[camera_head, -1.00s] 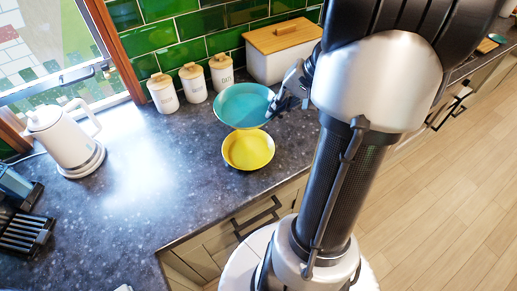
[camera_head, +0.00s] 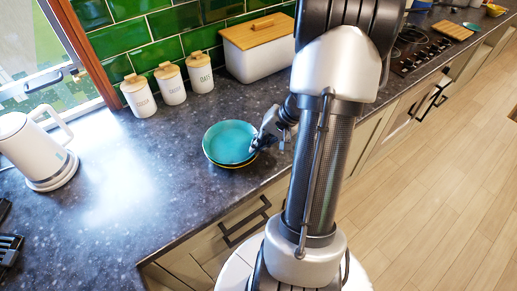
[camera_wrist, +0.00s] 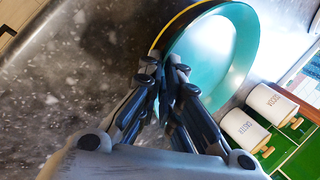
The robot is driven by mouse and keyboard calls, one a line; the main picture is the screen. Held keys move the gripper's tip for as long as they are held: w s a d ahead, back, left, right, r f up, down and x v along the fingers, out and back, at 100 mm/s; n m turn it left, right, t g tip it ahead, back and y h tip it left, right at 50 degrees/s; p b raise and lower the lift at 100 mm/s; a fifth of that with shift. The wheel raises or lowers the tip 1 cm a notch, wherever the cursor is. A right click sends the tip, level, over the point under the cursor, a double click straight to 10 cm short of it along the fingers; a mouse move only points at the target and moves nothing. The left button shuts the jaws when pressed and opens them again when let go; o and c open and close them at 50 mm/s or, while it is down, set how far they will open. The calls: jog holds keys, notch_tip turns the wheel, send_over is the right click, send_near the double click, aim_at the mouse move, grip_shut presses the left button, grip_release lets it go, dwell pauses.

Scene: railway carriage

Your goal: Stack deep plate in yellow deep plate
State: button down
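The teal deep plate (camera_head: 228,140) sits over the yellow deep plate (camera_head: 229,165), of which only a thin rim shows along the lower edge. In the wrist view the teal plate (camera_wrist: 214,58) fills the upper right, with a strip of the yellow plate's rim (camera_wrist: 178,22) beside it. My gripper (camera_head: 256,145) is at the teal plate's right edge. In the wrist view its fingertips (camera_wrist: 165,72) close together on the teal rim. I cannot tell whether the teal plate rests fully in the yellow one.
Several white canisters (camera_head: 170,84) and a white bin with a wooden lid (camera_head: 257,50) stand along the green tiled wall. A white kettle (camera_head: 36,150) is at the left. The dark counter (camera_head: 150,190) is clear left of the plates; its front edge is close.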

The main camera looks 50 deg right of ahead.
jog(key=shift+s+a+f, duration=0.25)
jog(key=shift+s+f, duration=0.1)
jog(key=shift+f, duration=0.35)
jog(key=c, duration=2.3)
grip_release()
jog(key=shift+o, duration=1.4)
jog(key=shift+w+f, duration=0.15)
jog(key=shift+w, duration=0.05)
jog(key=shift+o, duration=1.1)
jog(key=shift+w, duration=0.15)
jog(key=shift+d+r, duration=0.15)
jog(key=shift+r, duration=0.05)
jog(key=shift+d+r, duration=0.1)
jog(key=shift+r, duration=0.2)
jog(key=p+v, duration=0.3)
jog(key=v, duration=0.8)
jog(key=shift+r+p, duration=0.2)
jog(key=shift+p, duration=0.15)
jog(key=shift+d, duration=0.1)
